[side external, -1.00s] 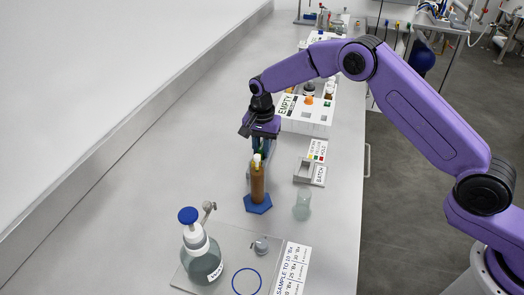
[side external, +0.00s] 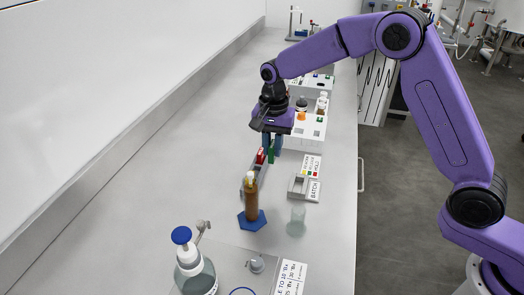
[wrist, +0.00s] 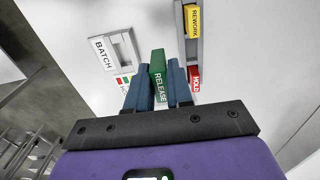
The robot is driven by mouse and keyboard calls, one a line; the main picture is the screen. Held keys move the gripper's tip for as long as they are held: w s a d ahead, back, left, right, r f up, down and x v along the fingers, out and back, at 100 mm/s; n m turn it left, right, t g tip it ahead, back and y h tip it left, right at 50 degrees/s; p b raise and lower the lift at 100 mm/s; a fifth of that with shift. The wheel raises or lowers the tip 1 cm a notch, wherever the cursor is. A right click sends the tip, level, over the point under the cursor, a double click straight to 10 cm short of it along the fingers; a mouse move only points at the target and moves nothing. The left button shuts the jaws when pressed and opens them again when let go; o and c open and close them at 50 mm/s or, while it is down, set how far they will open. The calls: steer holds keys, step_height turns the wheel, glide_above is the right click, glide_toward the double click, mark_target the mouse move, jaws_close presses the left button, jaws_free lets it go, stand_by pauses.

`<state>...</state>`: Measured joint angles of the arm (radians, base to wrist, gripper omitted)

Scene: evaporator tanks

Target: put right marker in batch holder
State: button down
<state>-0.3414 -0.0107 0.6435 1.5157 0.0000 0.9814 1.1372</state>
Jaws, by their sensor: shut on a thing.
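My gripper (side external: 272,147) is shut on a green marker lettered RELEASE, held between its blue fingers; the marker (wrist: 158,72) shows clearly in the wrist view. A narrow grey rack (side external: 262,172) is beside it, holding a red HOLD marker (wrist: 194,78) and a yellow REWORK marker (wrist: 194,20). The batch holder (side external: 299,185) is a small grey block with a slot, on a white plate lettered BATCH. In the wrist view the batch holder (wrist: 124,48) lies left of the held marker, apart from it, and its slot looks empty.
A brown bottle (side external: 251,200) on a blue hexagonal base stands in front of the rack. A clear glass vessel (side external: 297,222) is near the batch holder. A white rack with vials (side external: 312,128) is behind the gripper. A blue-capped bottle (side external: 190,262) stands in front.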

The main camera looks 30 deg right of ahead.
steer(key=s+d+r, duration=0.3)
steer(key=s, duration=0.4)
steer(key=w+d+f, duration=0.2)
steer(key=d+f, duration=0.1)
steer(key=f, duration=0.2)
steer(key=shift+w+f, duration=0.2)
steer(key=shift+f, duration=0.15)
steer(key=shift+f, duration=0.15)
steer(key=shift+f, duration=3.1)
steer(key=c, duration=0.9)
jaws_free()
